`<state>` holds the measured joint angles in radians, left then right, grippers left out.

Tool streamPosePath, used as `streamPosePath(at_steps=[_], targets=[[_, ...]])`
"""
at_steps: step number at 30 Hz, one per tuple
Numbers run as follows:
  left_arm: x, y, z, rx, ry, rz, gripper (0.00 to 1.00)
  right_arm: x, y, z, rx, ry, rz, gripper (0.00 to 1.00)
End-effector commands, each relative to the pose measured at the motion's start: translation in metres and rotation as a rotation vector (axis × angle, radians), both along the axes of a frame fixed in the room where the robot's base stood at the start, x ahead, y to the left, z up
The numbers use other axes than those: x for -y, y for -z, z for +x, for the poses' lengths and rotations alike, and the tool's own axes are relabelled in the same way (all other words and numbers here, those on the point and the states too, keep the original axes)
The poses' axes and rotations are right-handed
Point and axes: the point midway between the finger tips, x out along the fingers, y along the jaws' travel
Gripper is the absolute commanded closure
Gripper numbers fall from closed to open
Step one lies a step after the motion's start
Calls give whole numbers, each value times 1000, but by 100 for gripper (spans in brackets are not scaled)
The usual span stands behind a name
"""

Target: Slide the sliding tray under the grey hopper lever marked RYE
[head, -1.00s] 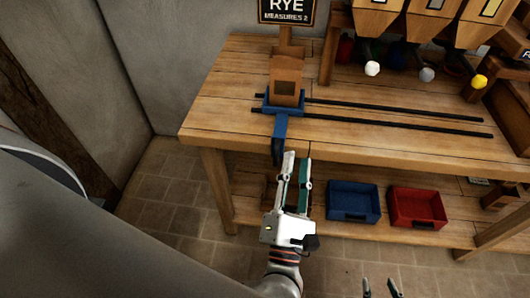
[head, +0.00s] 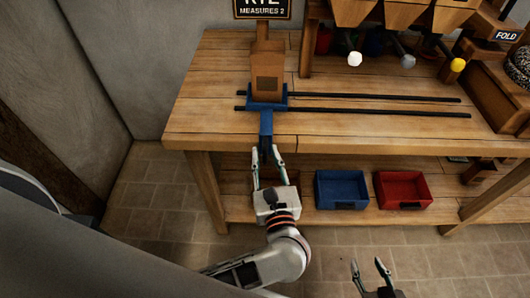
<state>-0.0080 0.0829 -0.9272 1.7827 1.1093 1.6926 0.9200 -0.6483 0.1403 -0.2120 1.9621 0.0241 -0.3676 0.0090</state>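The blue sliding tray (head: 284,103) sits at the left end of two dark rails, with a brown paper-like bag (head: 267,75) standing upright on it. Its blue handle (head: 266,124) hangs over the table's front edge. The grey hopper lever (head: 408,62) is to the right, between a white-tipped lever (head: 355,58) and a yellow-tipped lever (head: 458,65). My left gripper (head: 265,150) is open, with its fingertips on either side of the handle's lower end; I cannot tell if they touch it. My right gripper (head: 370,263) is open and empty at the bottom of the view.
The rails (head: 370,111) run right across the wooden table (head: 215,90), clear beyond the tray. A sign (head: 262,8) partly reading RYE, MEASURES 2 stands behind the bag. A blue bin (head: 342,189) and a red bin (head: 403,189) sit on the lower shelf.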

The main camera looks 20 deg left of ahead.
Motion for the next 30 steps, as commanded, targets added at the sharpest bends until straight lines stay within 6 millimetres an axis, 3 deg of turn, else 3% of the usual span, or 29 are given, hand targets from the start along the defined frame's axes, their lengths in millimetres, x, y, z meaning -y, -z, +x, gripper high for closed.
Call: streamPosePath(at_steps=[11,15,30], targets=[[-4,1,8,-1,-1,2,74,0,-1,0,1,0,0,60],[-4,0,8,-1,-1,2,100,0,-1,0,1,0,0,60],[-7,1,9,-1,-1,0,100,-1,2,-1,-2,0,3,60]])
